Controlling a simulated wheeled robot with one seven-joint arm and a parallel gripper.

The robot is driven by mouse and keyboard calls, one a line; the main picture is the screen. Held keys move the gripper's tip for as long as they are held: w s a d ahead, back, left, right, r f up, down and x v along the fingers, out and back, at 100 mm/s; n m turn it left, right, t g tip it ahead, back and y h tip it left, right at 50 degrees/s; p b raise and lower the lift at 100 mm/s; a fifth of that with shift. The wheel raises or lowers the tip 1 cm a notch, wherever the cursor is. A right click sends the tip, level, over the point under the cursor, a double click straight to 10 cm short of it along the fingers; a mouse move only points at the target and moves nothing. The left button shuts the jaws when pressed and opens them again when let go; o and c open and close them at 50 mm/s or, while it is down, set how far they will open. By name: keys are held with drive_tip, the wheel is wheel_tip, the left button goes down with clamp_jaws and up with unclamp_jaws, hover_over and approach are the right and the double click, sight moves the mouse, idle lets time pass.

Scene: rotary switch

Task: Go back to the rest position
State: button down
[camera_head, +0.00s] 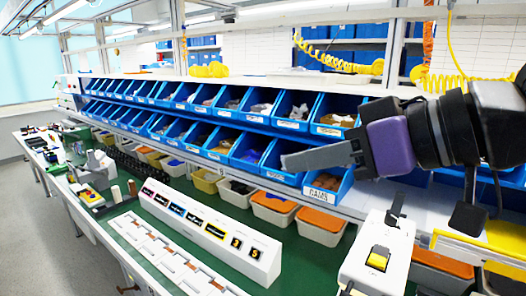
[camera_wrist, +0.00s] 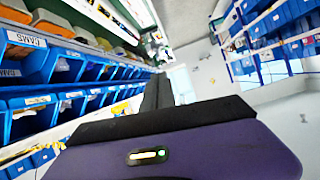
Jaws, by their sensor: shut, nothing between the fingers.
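My gripper (camera_head: 286,161) is held up in the right half of the head view, in front of the blue bins, with its purple body and dark fingers pointing left. The fingers are together, with nothing between them. In the wrist view my gripper (camera_wrist: 158,80) shows as dark fingers above the purple body. It is clear of the bench top. A white box with a yellow square switch (camera_head: 378,260) stands on the bench below and to the right of the fingertips, apart from my gripper.
Two rows of blue bins (camera_head: 250,148) run along the bench, also visible in the wrist view (camera_wrist: 38,64). A long white panel with labels (camera_head: 205,225) lies on the green bench top. Tubs with orange lids (camera_head: 321,218) sit under the bins. Open floor (camera_head: 40,235) is at left.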

wheel_tip(320, 180, up, 6)
drive_tip(key=w+f+t+y, duration=0.1)
drive_tip(key=w+t+y, duration=0.1)
drive_tip(key=t+y, duration=0.25)
drive_tip(key=d+m+t+b, duration=0.1)
drive_tip(key=d+m+t, duration=0.3)
drive_tip(key=d+t, duration=0.3)
drive_tip(key=s+d+f+m+t+h, duration=0.1)
drive_tip(key=d+f+m+h, duration=0.2)
drive_tip(key=f+h, duration=0.2)
drive_tip(key=s+d+f+m+t+h+b, duration=0.1)
drive_tip(key=d+f+m+t+h, duration=0.1)
drive_tip(key=d+f+m+h, duration=0.1)
drive_tip(key=s+d+f+m+t+h+b, duration=0.1)
drive_tip(key=s+d+f+m+t+h, duration=0.1)
drive_tip(key=d+f+m+h, duration=0.2)
wheel_tip(320, 180, down, 5)
drive_tip(key=shift+s+r+m+h, duration=0.15)
drive_tip(key=shift+m+h, duration=0.35)
drive_tip(key=shift+h, duration=1.25)
drive_tip(key=s+a+f+n+g+b, duration=0.1)
drive_tip(key=s+f+n+g, duration=0.2)
drive_tip(key=s+f, duration=1.2)
drive_tip(key=s+a+f+n+g+b, duration=0.1)
drive_tip(key=s+f+g, duration=0.5)
drive_tip(key=s+f, duration=1)
wheel_tip(320, 180, down, 2)
drive_tip(key=shift+a+n+g+y+b, duration=0.4)
drive_tip(key=shift+n+b, duration=0.15)
drive_tip(key=shift+n, duration=0.55)
